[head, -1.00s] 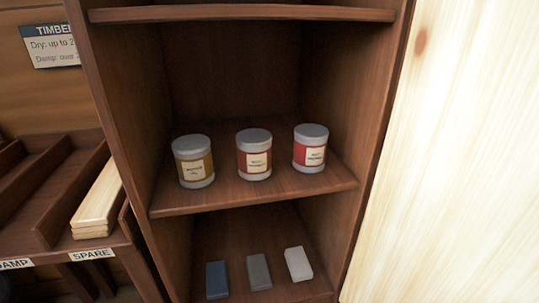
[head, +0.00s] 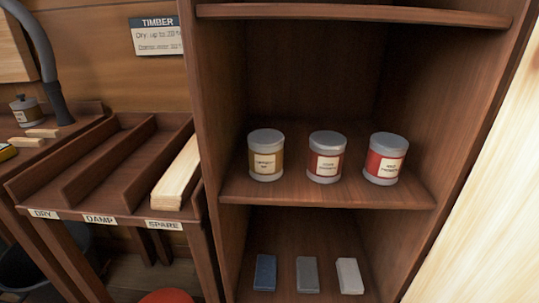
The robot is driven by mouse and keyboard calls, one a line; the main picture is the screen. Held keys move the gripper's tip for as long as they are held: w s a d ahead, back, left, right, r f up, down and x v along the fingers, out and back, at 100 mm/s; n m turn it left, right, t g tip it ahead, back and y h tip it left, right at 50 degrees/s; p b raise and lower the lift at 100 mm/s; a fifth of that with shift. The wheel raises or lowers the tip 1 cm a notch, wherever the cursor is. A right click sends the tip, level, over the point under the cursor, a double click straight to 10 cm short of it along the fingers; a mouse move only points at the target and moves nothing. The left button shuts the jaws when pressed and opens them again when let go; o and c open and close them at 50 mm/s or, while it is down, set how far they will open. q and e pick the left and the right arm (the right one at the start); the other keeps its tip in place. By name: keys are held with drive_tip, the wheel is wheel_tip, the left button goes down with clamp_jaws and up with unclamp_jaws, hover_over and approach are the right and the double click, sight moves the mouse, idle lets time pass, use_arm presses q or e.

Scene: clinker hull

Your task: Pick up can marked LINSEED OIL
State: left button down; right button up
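Three cans stand upright in a row on the middle shelf (head: 310,194) of a wooden cabinet. The left can (head: 266,156) has a yellow-brown band and a pale label. Its small lettering is blurred but looks like LINSEED OIL. The middle can (head: 325,157) and the right can (head: 386,159) have red bands and pale labels whose words are hard to read. All three have grey lids. Neither of my grippers is in view.
Blue (head: 265,272), grey (head: 307,274) and white (head: 349,276) blocks lie on the lower shelf. Left of the cabinet stands a rack marked DRY, DAMP and SPARE (head: 165,225), with pale timber (head: 177,175) in it. A pale wooden surface (head: 490,200) closes the right side.

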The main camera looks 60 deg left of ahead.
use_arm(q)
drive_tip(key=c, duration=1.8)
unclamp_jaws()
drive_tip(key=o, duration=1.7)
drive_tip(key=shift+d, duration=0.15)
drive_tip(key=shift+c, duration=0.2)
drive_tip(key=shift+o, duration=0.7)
